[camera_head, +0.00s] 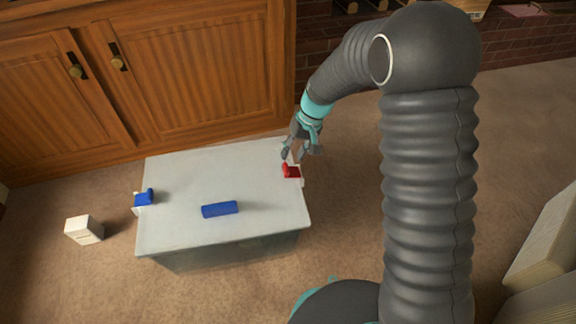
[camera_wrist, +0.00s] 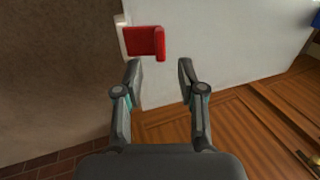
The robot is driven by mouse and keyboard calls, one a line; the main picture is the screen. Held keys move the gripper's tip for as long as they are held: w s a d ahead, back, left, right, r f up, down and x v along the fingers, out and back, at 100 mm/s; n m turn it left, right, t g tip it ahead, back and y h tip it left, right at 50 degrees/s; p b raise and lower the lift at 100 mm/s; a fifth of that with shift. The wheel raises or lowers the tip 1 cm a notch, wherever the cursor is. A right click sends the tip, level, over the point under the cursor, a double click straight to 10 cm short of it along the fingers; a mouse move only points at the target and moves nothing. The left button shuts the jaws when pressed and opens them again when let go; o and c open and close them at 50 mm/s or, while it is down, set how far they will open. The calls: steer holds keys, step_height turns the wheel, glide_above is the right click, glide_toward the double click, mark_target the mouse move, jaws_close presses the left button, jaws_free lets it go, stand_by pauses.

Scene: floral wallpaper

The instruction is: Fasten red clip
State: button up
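The red clip (camera_head: 292,171) sits at the right edge of a white box lid (camera_head: 190,180). In the wrist view the red clip (camera_wrist: 146,41) lies just beyond my fingertips, with a pale piece at its left side. My gripper (camera_head: 296,155) is right by the clip, on its far side in the head view. In the wrist view my gripper (camera_wrist: 160,68) has its fingers apart with nothing between them. I cannot tell whether a fingertip touches the clip. I cannot tell from these views whether the clip is latched.
A blue clip (camera_head: 144,198) is on the lid's left edge. A blue bar (camera_head: 220,209) lies on the lid. A small white box (camera_head: 84,229) stands on the carpet at left. Wooden cabinets (camera_head: 180,70) stand close behind the box. Carpet is clear to its right.

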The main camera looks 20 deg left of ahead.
mark_target(287, 167)
steer(key=x, duration=0.6)
steer(key=shift+f, duration=0.1)
jaws_close()
